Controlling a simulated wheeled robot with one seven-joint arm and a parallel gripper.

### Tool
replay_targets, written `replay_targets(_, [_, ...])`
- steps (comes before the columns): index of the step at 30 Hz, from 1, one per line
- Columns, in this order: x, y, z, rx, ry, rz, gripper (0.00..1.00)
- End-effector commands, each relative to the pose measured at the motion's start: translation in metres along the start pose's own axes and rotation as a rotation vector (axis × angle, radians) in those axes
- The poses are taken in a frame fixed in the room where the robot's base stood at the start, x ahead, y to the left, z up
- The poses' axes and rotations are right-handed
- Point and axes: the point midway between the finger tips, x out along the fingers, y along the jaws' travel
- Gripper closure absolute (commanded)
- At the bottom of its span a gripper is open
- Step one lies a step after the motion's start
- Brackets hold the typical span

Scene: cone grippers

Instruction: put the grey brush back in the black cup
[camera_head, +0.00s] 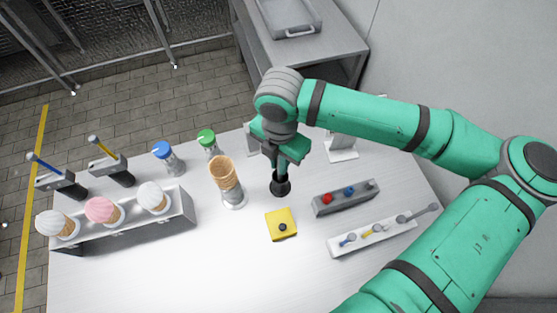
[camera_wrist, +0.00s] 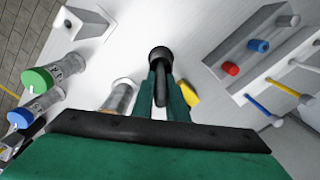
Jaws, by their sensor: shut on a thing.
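The black cup (camera_head: 280,186) stands on the white table, directly below my gripper (camera_head: 279,168). In the wrist view the cup (camera_wrist: 159,53) shows as a dark round shape just beyond the fingertips. My gripper (camera_wrist: 161,84) points down and is shut on a dark grey handle, which I take to be the grey brush (camera_wrist: 162,98). The handle runs between the fingers toward the cup's mouth. The brush's lower end is hidden, so I cannot tell how deep it sits in the cup. In the head view my gripper hides the brush.
A cone stack (camera_head: 225,174) stands close left of the cup. A yellow pad (camera_head: 281,225) lies in front. A grey block with coloured knobs (camera_head: 345,198) and a white spoon rack (camera_head: 375,238) are at right. Green-lidded (camera_head: 207,139) and blue-lidded (camera_head: 163,151) shakers stand behind left.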

Motion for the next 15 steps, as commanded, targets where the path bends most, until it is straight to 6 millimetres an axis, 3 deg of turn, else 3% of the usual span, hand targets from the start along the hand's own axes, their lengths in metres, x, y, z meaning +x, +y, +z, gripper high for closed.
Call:
replay_targets(1, [0.0000,-0.0002,0.0001,0.000,0.000,0.000,0.80])
replay_targets(3, [0.0000,-0.0003,0.0001,0.001,0.000,0.000,0.65])
replay_targets(15, [-0.0065,0.0023,-0.0014,-0.006,-0.001,0.000,0.65])
